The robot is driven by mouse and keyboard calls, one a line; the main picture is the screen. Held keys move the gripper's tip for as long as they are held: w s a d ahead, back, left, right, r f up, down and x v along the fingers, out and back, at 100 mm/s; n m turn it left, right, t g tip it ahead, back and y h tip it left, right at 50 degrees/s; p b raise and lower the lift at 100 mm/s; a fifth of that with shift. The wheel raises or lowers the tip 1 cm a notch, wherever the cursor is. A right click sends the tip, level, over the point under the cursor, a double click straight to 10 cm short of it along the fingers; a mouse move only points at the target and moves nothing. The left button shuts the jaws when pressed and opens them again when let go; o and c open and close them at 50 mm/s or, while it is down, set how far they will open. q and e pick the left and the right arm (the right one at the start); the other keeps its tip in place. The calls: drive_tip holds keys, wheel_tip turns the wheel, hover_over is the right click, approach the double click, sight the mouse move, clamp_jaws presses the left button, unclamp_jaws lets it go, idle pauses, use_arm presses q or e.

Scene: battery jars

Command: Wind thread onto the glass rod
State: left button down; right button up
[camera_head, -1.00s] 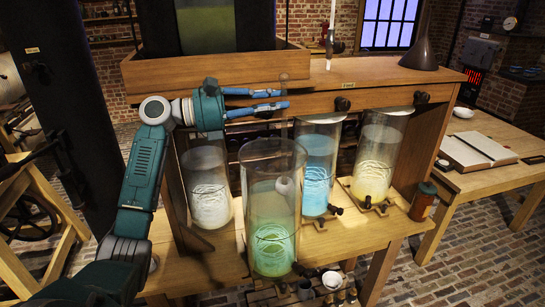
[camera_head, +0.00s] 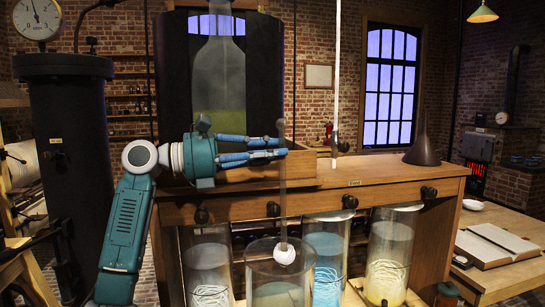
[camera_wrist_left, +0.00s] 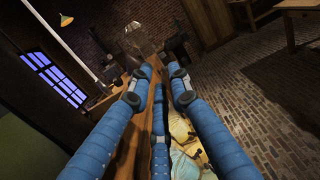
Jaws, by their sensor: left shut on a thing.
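My left gripper (camera_head: 284,147) is shut on a slim, upright translucent glass rod (camera_head: 283,195) in the head view. A white round clump (camera_head: 284,253), which looks like thread, sits on the rod's lower end. It shows at the mouth of the front glass jar (camera_head: 258,275); I cannot tell whether it is just above or inside the rim. Other jars with pale coils stand behind: a white one (camera_head: 209,270), a blue one (camera_head: 327,265) and a yellow one (camera_head: 390,255). In the left wrist view the fingers (camera_wrist_left: 155,85) show, but the rod is hard to make out. My right gripper is out of view.
A side table with an open book (camera_head: 498,243) is at right. A dark cylinder with a gauge (camera_head: 70,130) stands at left.

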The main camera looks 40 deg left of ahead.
sight(277, 126)
use_arm(q)
drive_tip(key=shift+r+p, duration=1.7)
drive_tip(key=shift+r, duration=0.95)
drive_tip(key=shift+w, duration=0.1)
